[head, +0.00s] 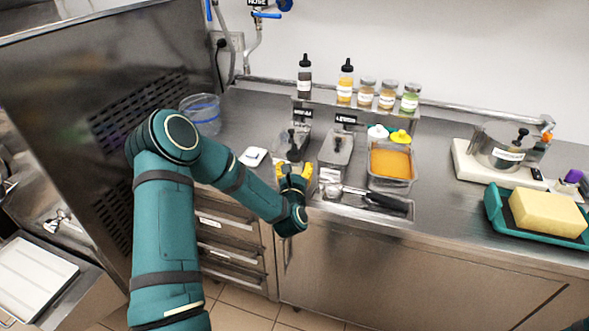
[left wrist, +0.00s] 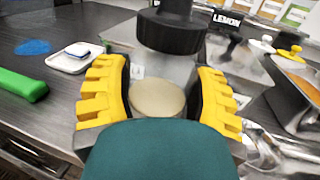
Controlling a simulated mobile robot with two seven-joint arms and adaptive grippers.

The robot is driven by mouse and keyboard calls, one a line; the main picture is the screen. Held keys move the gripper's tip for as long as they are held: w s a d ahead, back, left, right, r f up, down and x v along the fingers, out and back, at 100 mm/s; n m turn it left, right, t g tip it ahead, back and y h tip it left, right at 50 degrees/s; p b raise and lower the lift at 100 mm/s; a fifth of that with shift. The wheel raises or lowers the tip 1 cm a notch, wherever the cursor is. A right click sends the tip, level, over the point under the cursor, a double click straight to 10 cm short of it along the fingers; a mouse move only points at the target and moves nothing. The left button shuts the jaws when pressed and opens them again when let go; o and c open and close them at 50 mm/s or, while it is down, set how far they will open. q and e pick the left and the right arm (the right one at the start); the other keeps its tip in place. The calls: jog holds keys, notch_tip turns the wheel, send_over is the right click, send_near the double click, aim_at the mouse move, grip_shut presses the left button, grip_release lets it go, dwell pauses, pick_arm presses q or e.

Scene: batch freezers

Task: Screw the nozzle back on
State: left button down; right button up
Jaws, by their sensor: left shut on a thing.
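Two bottles with black nozzles, one dark (head: 304,80) and one yellow (head: 346,86), stand on the back shelf. My right gripper is out of view.
An orange-filled steel tub (head: 391,184) and a tray with a scoop (head: 388,203) lie right of my gripper. A yellow sponge on a teal tray (head: 493,222) is further right. Clear counter lies between.

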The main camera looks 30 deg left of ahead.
pick_arm(q)
jog(key=shift+c, duration=0.9)
grip_release()
jog(key=shift+f, duration=0.1)
jog(key=shift+r, duration=0.25)
jog(key=v, duration=1.2)
